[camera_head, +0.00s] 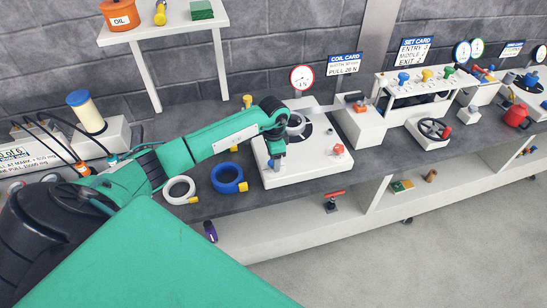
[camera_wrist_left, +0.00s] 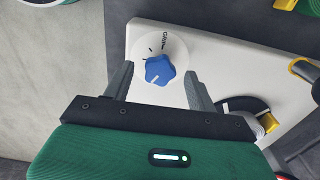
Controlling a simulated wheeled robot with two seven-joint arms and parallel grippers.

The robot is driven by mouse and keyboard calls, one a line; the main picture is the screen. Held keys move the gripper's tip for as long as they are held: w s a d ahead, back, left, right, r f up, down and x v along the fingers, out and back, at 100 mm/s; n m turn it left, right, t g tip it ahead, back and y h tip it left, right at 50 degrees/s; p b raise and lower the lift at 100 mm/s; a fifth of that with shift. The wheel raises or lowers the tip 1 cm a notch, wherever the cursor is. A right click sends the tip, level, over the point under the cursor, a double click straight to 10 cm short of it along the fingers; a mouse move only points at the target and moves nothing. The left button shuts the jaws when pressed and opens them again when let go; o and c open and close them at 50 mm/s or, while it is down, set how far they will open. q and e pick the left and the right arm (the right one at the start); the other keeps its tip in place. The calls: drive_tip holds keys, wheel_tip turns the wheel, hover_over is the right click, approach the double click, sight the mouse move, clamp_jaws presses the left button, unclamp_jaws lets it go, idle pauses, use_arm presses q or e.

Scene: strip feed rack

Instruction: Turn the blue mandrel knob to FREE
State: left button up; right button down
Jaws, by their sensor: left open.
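The blue mandrel knob (camera_wrist_left: 160,70) is lobed, with a white pointer line towards the lower left in the left wrist view. It sits on a round white dial (camera_wrist_left: 148,42) with a label that seems to read GRIP; no FREE mark is legible. In the head view the knob (camera_head: 270,164) shows small at the front left of the white machine base (camera_head: 310,172). My left gripper (camera_wrist_left: 159,74) is open, with one finger on each side of the knob and gaps between. In the head view the gripper (camera_head: 276,154) is small, above the knob. My right gripper is not in view.
A red knob (camera_head: 338,149) is on the same base, right of the blue knob. A blue coil (camera_head: 229,187) and a white coil (camera_head: 171,197) lie to the left. A gauge (camera_head: 302,78) stands behind. A white box (camera_head: 360,126) stands to the right.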

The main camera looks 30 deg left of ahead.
use_arm(q)
wheel_tip(320, 180, up, 14)
drive_tip(key=b, duration=0.3)
drive_tip(key=shift+f, duration=0.25)
